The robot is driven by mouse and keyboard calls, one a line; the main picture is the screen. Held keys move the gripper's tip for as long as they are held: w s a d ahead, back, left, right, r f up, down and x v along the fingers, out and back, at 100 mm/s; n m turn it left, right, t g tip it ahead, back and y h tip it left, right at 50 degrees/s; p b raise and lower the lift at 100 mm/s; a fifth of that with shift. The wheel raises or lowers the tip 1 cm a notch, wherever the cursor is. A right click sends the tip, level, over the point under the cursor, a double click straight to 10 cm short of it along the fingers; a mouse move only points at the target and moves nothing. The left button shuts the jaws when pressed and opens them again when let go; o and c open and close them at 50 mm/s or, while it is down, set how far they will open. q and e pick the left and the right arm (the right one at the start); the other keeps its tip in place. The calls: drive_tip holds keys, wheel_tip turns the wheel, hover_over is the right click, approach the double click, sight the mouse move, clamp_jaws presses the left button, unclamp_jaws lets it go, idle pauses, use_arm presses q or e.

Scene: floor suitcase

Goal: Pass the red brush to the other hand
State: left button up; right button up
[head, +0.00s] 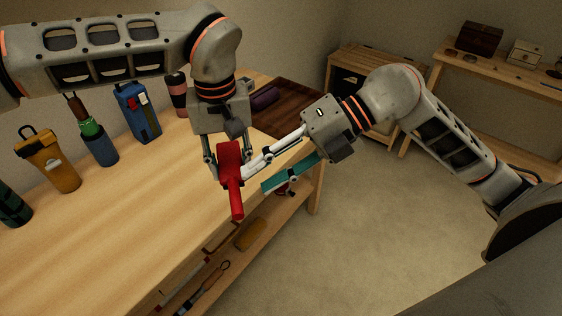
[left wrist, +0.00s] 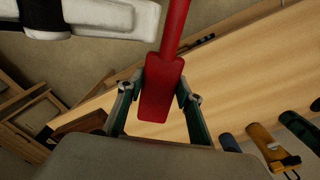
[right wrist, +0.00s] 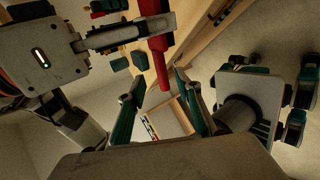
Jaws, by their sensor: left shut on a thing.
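The red brush (head: 231,170) hangs over the front edge of the workbench, its wide part up and its narrow handle pointing down. My left gripper (head: 226,160) is shut on the wide part, which also shows between its fingers in the left wrist view (left wrist: 161,90). My right gripper (head: 254,181) is open and empty, just right of the brush. In the right wrist view the brush handle (right wrist: 159,62) lies just beyond the right fingertips, near the gap between them. I cannot tell whether a right finger touches the brush.
The wooden workbench (head: 110,220) carries a yellow flask (head: 50,165), a blue bottle with a green top (head: 98,145) and a blue box-like item (head: 138,112) at the back. A dark board (head: 290,105) lies at its far end. A lower shelf holds tools. Floor at right is clear.

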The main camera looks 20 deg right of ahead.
sight(238, 192)
drive_tip(key=x, duration=0.8)
clamp_jaws()
use_arm(q)
drive_tip(key=o, duration=1.3)
drive_tip(key=shift+c, duration=0.2)
drive_tip(key=shift+r, duration=0.1)
